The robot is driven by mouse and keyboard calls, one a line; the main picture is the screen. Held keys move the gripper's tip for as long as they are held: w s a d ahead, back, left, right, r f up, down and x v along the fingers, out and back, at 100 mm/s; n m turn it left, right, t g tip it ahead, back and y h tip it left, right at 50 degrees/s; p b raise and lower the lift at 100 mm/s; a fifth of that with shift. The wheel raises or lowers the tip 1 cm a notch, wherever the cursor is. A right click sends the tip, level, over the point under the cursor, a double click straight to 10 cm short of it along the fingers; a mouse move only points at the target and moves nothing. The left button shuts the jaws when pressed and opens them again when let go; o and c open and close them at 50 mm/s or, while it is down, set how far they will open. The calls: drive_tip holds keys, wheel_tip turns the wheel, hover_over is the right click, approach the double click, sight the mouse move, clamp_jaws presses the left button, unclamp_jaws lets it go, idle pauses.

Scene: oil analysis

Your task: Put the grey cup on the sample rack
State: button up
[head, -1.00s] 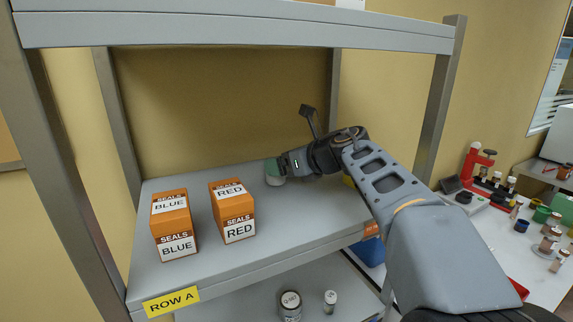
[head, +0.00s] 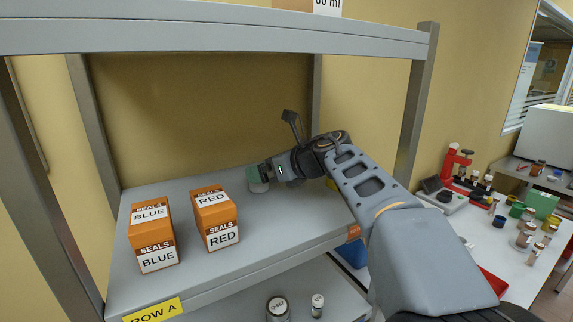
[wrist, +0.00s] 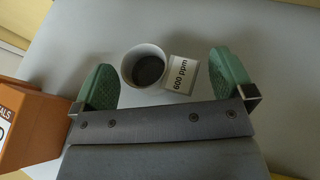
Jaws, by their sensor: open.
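A pale grey cup (wrist: 144,66) with dark contents stands upright on the upper shelf, with a white tag (wrist: 180,76) reading "600 ppm" beside it. My gripper (wrist: 165,78) is open, its green-padded fingers on either side of the cup and tag. There is a gap between each finger and the cup. In the head view my gripper (head: 262,173) reaches in from the right, and a pale part of the cup (head: 259,187) shows just below the green pad. I cannot make out the sample rack with certainty.
Orange seal boxes, BLUE (head: 154,236) and RED (head: 215,218), stand left on the shelf (head: 190,277); RED's box is nearer my gripper. A shelf post (head: 417,100) stands right. The bench (head: 510,255) holds a red microscope (head: 457,165) and several jars.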

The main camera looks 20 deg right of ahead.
drive_tip(key=b+v, duration=0.1)
drive_tip(key=v, duration=1)
drive_tip(key=shift+s+r, duration=0.15)
drive_tip(key=shift+s, duration=0.15)
drive_tip(key=shift+d, duration=0.15)
